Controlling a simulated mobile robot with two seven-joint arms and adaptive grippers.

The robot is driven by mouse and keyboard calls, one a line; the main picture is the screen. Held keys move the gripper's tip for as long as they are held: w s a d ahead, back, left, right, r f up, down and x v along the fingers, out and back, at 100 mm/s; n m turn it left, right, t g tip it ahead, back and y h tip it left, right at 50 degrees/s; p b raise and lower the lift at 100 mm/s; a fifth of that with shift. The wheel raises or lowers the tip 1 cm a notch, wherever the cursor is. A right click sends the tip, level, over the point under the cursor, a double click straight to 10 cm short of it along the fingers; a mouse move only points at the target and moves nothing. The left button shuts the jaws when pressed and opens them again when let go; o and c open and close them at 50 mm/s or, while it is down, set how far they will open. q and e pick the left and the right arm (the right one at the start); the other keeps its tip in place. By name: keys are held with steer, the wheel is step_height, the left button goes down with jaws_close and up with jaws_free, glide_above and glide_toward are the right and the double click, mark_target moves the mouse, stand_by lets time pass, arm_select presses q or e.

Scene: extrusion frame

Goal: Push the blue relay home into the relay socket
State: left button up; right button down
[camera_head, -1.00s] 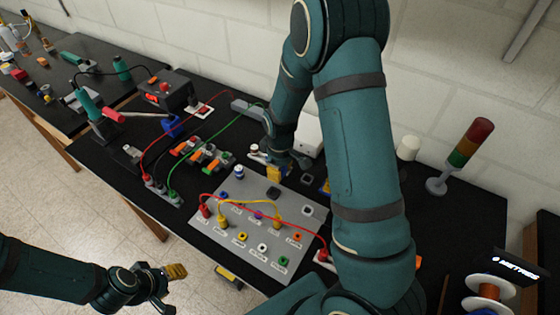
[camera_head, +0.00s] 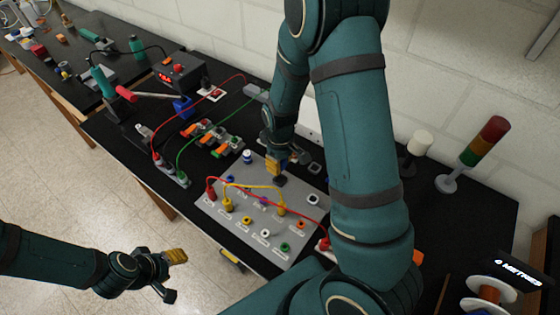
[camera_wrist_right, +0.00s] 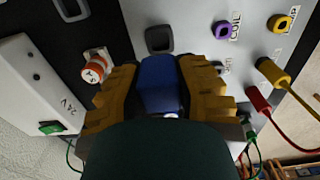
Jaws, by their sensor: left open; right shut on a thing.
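The blue relay (camera_wrist_right: 157,85) is held between the yellow fingertips of my right gripper (camera_wrist_right: 160,95), which is shut on it. In the head view my right gripper (camera_head: 278,168) points down at the far edge of the grey panel (camera_head: 235,222). Its fingertips are right at the dark relay socket (camera_head: 280,181). My left gripper (camera_head: 174,270) is open and empty, out over the floor in front of the bench.
Red and yellow leads (camera_head: 252,187) arch over the panel close to my right gripper. A grey-framed square opening (camera_wrist_right: 159,39) lies beside the relay. A white 24V box (camera_wrist_right: 40,85) stands at the left in the wrist view. A stack light (camera_head: 476,152) stands at the right.

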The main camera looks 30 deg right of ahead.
mark_target(280, 181)
steer(key=shift+f+b, duration=0.8)
steer(key=shift+f, duration=0.6)
steer(key=shift+f+b, duration=1)
steer(key=shift+f, duration=0.3)
steer(key=shift+f+b, duration=0.5)
steer(key=c, duration=0.7)
jaws_free()
steer(key=shift+r, duration=0.1)
step_height(280, 181, up, 12)
stand_by(0.5)
